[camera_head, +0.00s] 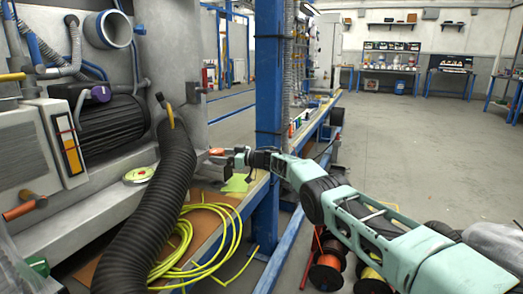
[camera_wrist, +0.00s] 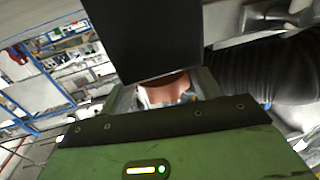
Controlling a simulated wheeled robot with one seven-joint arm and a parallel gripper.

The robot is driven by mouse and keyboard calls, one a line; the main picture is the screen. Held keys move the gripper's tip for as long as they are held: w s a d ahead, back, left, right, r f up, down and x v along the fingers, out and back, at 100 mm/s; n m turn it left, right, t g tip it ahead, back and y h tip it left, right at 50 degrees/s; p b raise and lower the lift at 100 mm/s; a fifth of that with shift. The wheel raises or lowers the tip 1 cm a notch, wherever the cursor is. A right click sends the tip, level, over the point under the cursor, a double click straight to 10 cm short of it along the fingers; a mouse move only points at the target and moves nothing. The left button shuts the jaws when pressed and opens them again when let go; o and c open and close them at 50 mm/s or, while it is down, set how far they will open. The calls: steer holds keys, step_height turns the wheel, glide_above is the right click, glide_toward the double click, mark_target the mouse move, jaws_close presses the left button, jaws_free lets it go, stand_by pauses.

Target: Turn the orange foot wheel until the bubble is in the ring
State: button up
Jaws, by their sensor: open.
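The orange foot wheel (camera_head: 216,151) shows small at the tip of my gripper (camera_head: 224,157) in the head view. In the wrist view an orange-brown rounded surface (camera_wrist: 168,87) lies between the two fingers of my gripper (camera_wrist: 163,97). The fingers are open around it; contact is not clear. A dark block covers the upper middle of that view and hides part of the wheel. A round white dial with a green middle (camera_head: 138,175), perhaps the bubble level, sits on the grey machine ledge left of the gripper. Its bubble and ring are too small to read.
A thick black corrugated hose (camera_head: 155,215) stands between the dial and my gripper. Yellow cable coils (camera_head: 205,245) lie below. A blue post (camera_head: 268,95) rises close behind my arm. An orange cylinder (camera_head: 25,206) juts out at the far left. Cable reels (camera_head: 327,270) stand on the floor.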

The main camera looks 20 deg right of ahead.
steer(key=shift+s+d+r+p, duration=0.45)
steer(key=shift+s+p, duration=0.1)
steer(key=shift+p, duration=2.4)
steer(key=p+v, duration=1)
steer(key=v, duration=0.4)
steer(key=shift+s+d+f, duration=0.2)
steer(key=shift+d+f, duration=0.1)
steer(key=shift+f, duration=0.1)
steer(key=shift+o, duration=1.3)
steer(key=a+f+m+t+h+b, duration=0.1)
steer(key=a+m+t+h+b, duration=0.3)
steer(key=a, duration=0.7)
steer(key=s+r+m+t+h+b, duration=0.25)
steer(key=s+m+h+b, duration=0.25)
steer(key=s+h+b, duration=0.25)
steer(key=shift+t, duration=0.25)
steer(key=w+a, duration=0.1)
steer(key=w, duration=0.4)
steer(key=w+a+b, duration=0.1)
steer(key=w, duration=0.5)
steer(key=w+a+b, duration=0.1)
steer(key=w, duration=0.4)
steer(key=shift+w, duration=0.4)
